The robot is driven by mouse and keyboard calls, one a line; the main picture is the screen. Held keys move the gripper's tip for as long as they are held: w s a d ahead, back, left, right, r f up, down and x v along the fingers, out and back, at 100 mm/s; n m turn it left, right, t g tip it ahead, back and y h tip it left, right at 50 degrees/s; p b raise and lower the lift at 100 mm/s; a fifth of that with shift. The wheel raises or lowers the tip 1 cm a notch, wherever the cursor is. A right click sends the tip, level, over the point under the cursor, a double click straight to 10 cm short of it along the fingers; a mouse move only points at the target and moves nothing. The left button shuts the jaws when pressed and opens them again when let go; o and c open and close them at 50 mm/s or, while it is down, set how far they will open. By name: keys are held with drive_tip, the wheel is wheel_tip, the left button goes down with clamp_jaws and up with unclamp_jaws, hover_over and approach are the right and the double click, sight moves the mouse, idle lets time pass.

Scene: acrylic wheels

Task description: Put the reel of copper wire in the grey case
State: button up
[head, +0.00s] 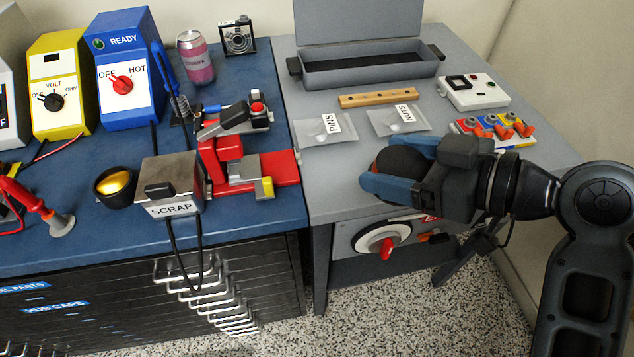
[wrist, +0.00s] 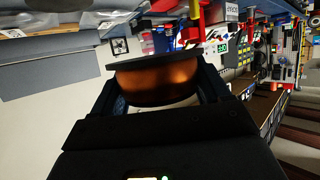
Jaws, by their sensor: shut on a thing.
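The reel of copper wire shows in the wrist view (wrist: 155,82) as an orange-brown winding with a dark round flange. My gripper (head: 385,172) is shut on the reel, with a blue finger on each side of it. In the head view the reel (head: 402,163) shows mostly as its dark flange between the fingers. It is held over the front part of the grey table. The grey case (head: 372,79) stands at the back of that table, lid up, with a dark inside and black side handles. It is behind my gripper and apart from it.
Between gripper and case lie a wooden bar (head: 380,98), a PINS bag (head: 326,131) and a NUTS bag (head: 399,120). A white device (head: 475,92) and colored clamps (head: 494,128) lie at right. A red vise (head: 240,165) and scrap box (head: 172,183) stand on the blue bench.

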drive_tip(key=p, duration=0.1)
hover_over(319, 187)
wheel_tip(319, 187, down, 7)
drive_tip(key=shift+f, duration=1.8)
drive_tip(key=shift+f, duration=0.2)
drive_tip(key=o, duration=1.1)
drive_tip(key=shift+r+p, duration=0.1)
drive_tip(key=shift+p, duration=0.2)
